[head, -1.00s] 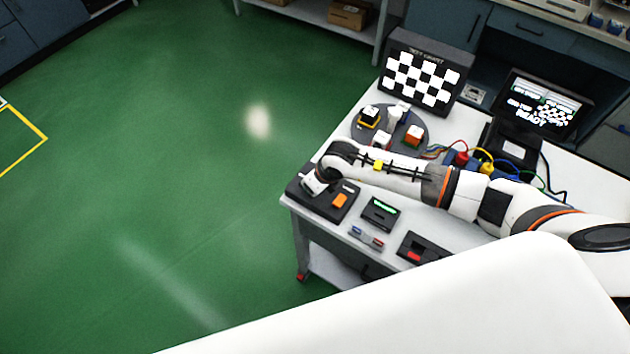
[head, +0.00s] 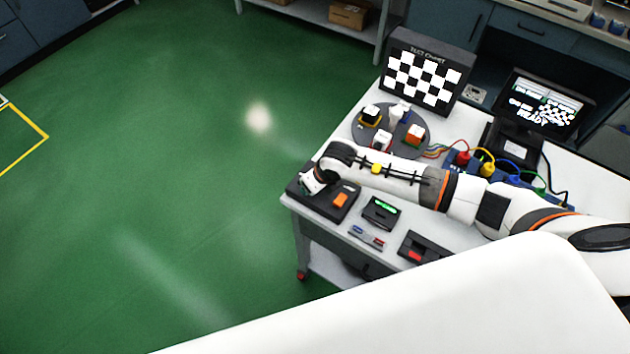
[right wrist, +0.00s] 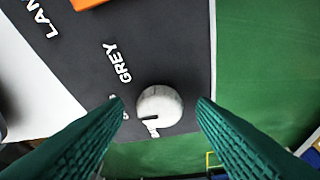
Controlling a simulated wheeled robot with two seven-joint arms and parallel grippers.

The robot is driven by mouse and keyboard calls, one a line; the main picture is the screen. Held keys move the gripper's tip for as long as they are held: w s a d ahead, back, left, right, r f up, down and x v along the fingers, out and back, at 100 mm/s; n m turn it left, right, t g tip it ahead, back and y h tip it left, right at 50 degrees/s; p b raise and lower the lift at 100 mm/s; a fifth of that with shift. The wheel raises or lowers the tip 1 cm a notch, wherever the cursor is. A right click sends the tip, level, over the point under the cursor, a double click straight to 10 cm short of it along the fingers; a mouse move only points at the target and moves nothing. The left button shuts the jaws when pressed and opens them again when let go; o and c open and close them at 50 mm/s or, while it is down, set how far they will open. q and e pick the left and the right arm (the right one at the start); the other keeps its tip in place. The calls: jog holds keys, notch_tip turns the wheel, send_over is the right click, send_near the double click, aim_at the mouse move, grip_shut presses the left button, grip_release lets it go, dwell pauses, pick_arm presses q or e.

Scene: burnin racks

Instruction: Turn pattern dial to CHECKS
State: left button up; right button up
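The pattern dial (right wrist: 160,103) is a round pale knob on a dark control panel (right wrist: 165,40), seen in the right wrist view. A dark mark shows at its lower left edge. The word GREY stands to its upper left; other lettering beside and below it is partly hidden. My right gripper (right wrist: 161,104) has its green fingers on either side of the knob, with gaps showing. In the head view my right gripper (head: 313,181) is over the left end of the dark control box (head: 322,208) and hides the dial. The test chart screen (head: 424,78) shows black and white checks. My left gripper is out of view.
An orange button (head: 341,200) is on the control box. A round turntable (head: 362,137) with several small objects stands behind my arm. A laptop-like screen (head: 543,105) reads READY. Coloured cables (head: 487,166) lie to the right. Green floor is clear at left.

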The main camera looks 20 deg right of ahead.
jog(key=b+v, duration=0.2)
jog(key=v, duration=1)
dwell(0.5)
